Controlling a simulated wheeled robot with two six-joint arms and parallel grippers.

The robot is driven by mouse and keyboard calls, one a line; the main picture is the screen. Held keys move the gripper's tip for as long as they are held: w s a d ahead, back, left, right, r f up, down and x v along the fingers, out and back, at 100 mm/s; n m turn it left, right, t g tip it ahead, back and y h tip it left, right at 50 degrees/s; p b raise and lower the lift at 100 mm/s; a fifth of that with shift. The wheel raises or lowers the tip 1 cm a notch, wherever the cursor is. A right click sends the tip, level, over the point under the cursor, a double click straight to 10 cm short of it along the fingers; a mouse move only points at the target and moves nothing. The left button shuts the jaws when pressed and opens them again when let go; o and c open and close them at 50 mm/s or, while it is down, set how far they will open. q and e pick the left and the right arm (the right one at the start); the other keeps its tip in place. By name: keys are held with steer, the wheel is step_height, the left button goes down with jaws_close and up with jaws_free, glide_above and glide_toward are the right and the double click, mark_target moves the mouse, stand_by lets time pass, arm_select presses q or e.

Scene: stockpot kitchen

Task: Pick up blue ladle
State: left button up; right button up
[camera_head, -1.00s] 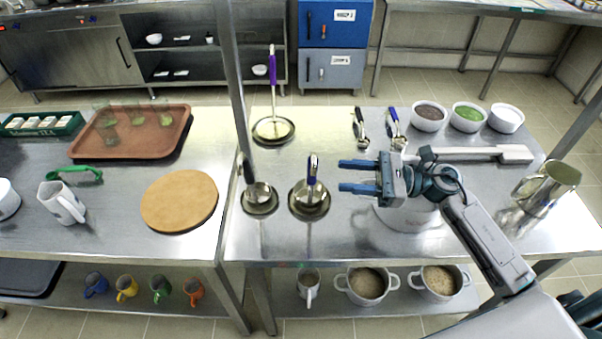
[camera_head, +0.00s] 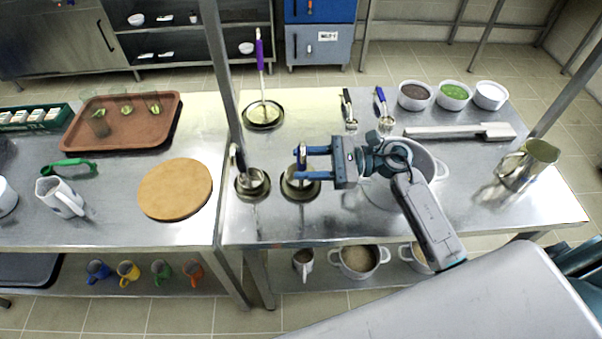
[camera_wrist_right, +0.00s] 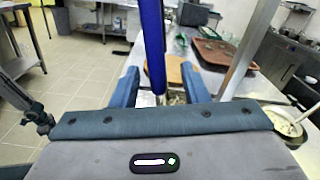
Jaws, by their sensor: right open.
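The blue ladle (camera_head: 301,154) stands upright with its bowl in a round metal rest (camera_head: 290,194) on the steel table. My right gripper (camera_head: 303,163) reaches in from the right, with its fingertips at the ladle's handle. In the right wrist view the blue handle (camera_wrist_right: 151,40) rises between the two spread fingers of this gripper (camera_wrist_right: 159,82), with gaps beside it. The gripper is open and does not grip the handle. My left gripper is not in view.
Another ladle (camera_head: 239,160) stands in a rest just left, close to a metal post (camera_head: 219,75). A purple-handled ladle (camera_head: 260,50) stands farther back. A white pot (camera_head: 437,170) is under my right arm. A round wooden board (camera_head: 175,189) lies left.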

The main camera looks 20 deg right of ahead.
arm_select(q)
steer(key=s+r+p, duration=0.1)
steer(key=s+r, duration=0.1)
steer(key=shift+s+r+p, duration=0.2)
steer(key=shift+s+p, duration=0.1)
steer(key=shift+p, duration=0.05)
arm_select(e)
steer(key=x, duration=0.3)
steer(key=shift+a, duration=0.3)
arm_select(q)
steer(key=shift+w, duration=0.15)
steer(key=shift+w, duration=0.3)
arm_select(e)
jaws_close()
